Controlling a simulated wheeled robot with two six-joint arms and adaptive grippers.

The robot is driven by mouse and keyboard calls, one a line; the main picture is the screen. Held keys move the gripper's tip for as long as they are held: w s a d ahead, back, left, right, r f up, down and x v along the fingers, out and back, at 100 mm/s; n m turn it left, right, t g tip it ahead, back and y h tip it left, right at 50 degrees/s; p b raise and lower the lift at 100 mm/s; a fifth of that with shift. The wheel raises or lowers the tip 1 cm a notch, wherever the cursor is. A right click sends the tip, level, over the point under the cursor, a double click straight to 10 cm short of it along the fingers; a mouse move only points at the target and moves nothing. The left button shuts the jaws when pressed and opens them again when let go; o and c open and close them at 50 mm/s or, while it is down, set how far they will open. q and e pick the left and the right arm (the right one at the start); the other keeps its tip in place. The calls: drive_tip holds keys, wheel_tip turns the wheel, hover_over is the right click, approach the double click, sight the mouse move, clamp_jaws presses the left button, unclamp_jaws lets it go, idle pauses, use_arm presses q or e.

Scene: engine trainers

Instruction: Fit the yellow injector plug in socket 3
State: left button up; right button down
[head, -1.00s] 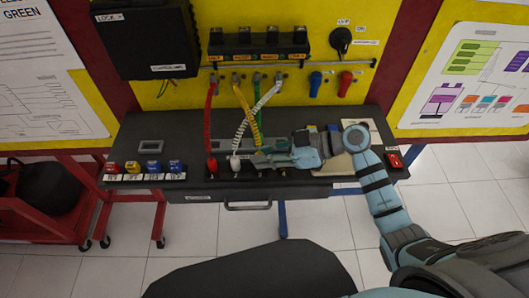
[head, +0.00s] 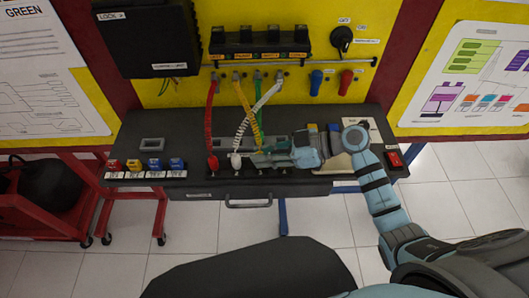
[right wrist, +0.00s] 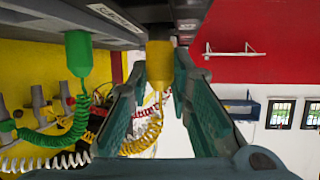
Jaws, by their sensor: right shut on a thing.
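The yellow injector plug (right wrist: 160,65) is between the two fingers of my right gripper (right wrist: 158,90), which is shut on it, in the right wrist view. Its coiled yellow cord (right wrist: 144,135) hangs from it. In the head view my right gripper (head: 254,160) is over the front socket row of the black bench, just right of the white plug (head: 235,160). The yellow cord (head: 246,105) runs down to the gripper there, and the fingers hide the plug. I cannot tell whether the plug is seated. My left gripper is not in view.
A red plug (head: 212,162) stands left of the white one. A green plug (right wrist: 78,55) is beside my fingers in the wrist view. The white cord (head: 258,103) crosses the yellow one. Small coloured blocks (head: 153,164) sit on the bench's left; blue and red plugs hang behind.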

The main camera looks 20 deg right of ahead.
drive_tip(key=shift+f, duration=0.45)
drive_tip(key=c, duration=1.7)
unclamp_jaws()
drive_tip(key=d+r+p, duration=0.1)
drive_tip(key=p, duration=0.1)
drive_tip(key=s+d+r+p, duration=0.1)
drive_tip(key=d, duration=0.1)
drive_tip(key=shift+s+d+r+p, duration=0.1)
drive_tip(key=shift+s+r+p, duration=0.05)
drive_tip(key=shift+r+p, duration=0.25)
drive_tip(key=shift+s+d+r, duration=0.1)
drive_tip(key=shift+s+d, duration=0.05)
drive_tip(key=shift+d, duration=0.25)
